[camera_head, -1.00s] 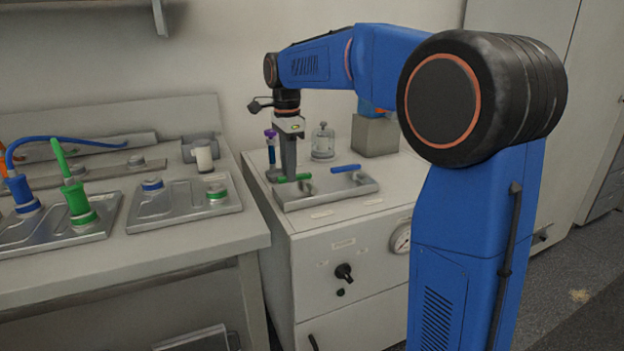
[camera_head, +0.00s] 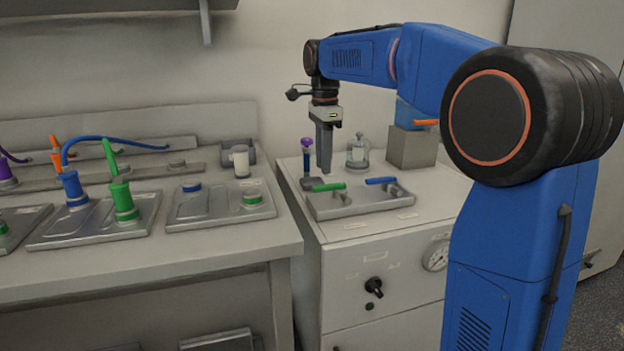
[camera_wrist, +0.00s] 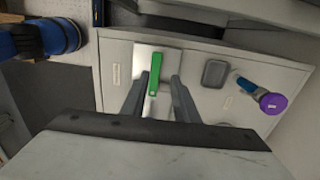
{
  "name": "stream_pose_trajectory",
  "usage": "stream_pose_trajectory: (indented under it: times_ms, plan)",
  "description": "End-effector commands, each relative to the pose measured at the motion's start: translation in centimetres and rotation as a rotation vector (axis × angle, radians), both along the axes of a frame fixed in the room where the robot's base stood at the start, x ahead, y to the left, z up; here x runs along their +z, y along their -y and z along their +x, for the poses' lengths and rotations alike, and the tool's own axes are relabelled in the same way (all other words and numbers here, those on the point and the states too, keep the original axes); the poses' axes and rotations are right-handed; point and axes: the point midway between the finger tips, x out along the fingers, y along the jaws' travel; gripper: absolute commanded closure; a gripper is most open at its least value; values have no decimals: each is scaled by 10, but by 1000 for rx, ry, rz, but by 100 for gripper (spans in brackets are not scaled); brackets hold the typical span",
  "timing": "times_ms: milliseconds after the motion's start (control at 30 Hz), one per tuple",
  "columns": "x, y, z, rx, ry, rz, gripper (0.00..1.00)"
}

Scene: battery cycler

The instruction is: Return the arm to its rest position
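My gripper (camera_head: 325,160) points down above the small metal tray (camera_head: 345,210) on the white cabinet. In the wrist view its two fingers (camera_wrist: 158,98) are apart, with nothing held between them. A green handle (camera_head: 329,187) lies at the tray's left side, just below the fingertips and apart from them. In the wrist view the green handle (camera_wrist: 155,75) shows in the gap between the fingers. A blue handle (camera_head: 381,181) lies at the tray's right side. My arm is bent and reaches out over the cabinet.
The bench at left holds metal plates (camera_head: 220,205) with coloured plugs. A wall shelf (camera_head: 150,5) hangs above. Air above the tray looks free.

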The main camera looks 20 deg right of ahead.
Motion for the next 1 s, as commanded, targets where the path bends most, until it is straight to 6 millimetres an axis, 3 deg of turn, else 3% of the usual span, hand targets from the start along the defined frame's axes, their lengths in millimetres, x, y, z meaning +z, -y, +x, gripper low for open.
stream_pose_trajectory:
  times_ms: [167, 267, 633, 1000]
  plan:
    - [0, 3, -11, 37, 12, 1, 73]
    - [0, 7, -31, 113, 33, 1, 73]
    - [-24, 28, -136, 532, 145, -30, 73]
    - [-77, 44, -238, 953, 243, -116, 73]
